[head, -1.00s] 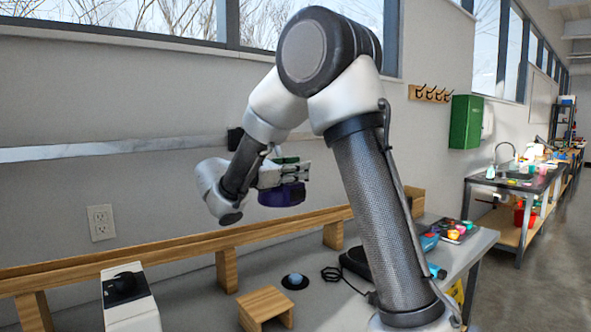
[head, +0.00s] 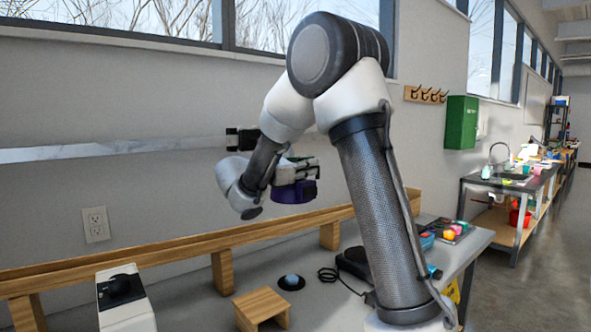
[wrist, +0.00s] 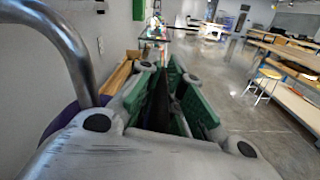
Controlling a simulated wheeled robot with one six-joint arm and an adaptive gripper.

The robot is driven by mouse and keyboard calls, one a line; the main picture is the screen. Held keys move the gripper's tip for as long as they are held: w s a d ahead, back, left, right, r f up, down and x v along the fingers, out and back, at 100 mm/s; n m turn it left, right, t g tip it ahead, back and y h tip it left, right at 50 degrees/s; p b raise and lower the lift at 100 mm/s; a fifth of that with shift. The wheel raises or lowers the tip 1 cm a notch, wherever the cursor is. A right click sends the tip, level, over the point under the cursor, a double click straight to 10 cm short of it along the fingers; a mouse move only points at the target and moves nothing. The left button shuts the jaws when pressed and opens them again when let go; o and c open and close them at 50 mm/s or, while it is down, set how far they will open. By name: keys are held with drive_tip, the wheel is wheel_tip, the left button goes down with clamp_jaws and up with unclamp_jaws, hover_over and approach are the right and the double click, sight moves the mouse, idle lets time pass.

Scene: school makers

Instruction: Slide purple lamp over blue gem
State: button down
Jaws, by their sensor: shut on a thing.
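The purple lamp (head: 295,192) hangs in my gripper (head: 297,170), held in the air above the bench. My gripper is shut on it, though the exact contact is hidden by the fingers. A purple edge of the lamp also shows at the left of the wrist view (wrist: 62,117), beside a curved grey metal tube. The blue gem (head: 291,280) sits on a round black base on the grey bench, below the lamp and apart from it.
A small wooden step (head: 262,309) stands just left of the gem. A wooden rail (head: 190,246) on posts runs behind. A white device with a black knob (head: 124,297) is at front left. A black cable (head: 340,278) lies right of the gem.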

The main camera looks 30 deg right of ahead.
drive_tip(key=shift+w+d+f, duration=0.1)
drive_tip(key=shift+w+d, duration=0.05)
drive_tip(key=shift+d, duration=0.4)
drive_tip(key=shift+w+d+f, duration=0.1)
drive_tip(key=shift+d, duration=0.4)
drive_tip(key=c, duration=1.6)
unclamp_jaws()
drive_tip(key=shift+o, duration=0.6)
drive_tip(key=shift+s+a, duration=0.15)
drive_tip(key=shift+a, duration=0.15)
drive_tip(key=s+a, duration=0.2)
drive_tip(key=a, duration=0.9)
drive_tip(key=shift+r, duration=0.2)
drive_tip(key=shift+a, duration=0.15)
